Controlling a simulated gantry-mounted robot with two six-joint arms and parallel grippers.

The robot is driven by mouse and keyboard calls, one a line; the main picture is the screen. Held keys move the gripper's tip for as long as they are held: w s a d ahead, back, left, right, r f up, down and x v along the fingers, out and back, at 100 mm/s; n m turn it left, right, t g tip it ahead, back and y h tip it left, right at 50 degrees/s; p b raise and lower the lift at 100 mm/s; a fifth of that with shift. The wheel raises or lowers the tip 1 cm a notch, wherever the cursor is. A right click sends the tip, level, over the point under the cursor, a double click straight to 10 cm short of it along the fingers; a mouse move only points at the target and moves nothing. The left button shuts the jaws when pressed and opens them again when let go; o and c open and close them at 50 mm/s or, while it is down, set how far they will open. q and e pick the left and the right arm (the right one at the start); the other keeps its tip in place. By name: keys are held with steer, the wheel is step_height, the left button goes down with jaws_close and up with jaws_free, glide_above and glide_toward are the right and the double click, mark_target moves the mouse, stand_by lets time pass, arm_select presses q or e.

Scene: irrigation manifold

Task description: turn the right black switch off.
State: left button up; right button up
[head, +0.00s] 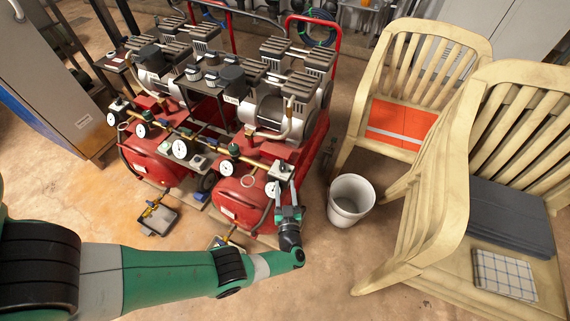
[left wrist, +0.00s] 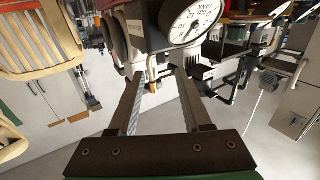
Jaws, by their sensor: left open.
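Two red air compressors stand side by side. The right one (head: 240,200) has a small grey box (head: 279,170) at its front right end, near a white dial gauge (head: 271,189). A black switch on this box is too small or hidden to make out, so I cannot tell its position. My left gripper (head: 284,182) is open, its fingers reaching up at the box, partly covering it. In the left wrist view, the empty open fingers (left wrist: 159,76) point toward the gauge (left wrist: 193,22) and the grey box (left wrist: 147,26). My right gripper is not in view.
A similar grey box (head: 196,162) sits on the left compressor (head: 155,160). A white bucket (head: 350,202) stands right of my gripper. Two wooden chairs (head: 420,45) fill the right side. Pedals (head: 157,217) lie on the floor in front.

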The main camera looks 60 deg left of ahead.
mark_target(283, 170)
arm_select(q)
steer(key=b+x, duration=0.2)
steer(key=x, duration=0.6)
steer(key=shift+a+f+b, duration=0.15)
steer(key=shift+a+b, duration=0.1)
steer(key=shift+b, duration=0.15)
steer(key=shift+w+a, duration=0.1)
steer(key=shift+a, duration=0.3)
jaws_close()
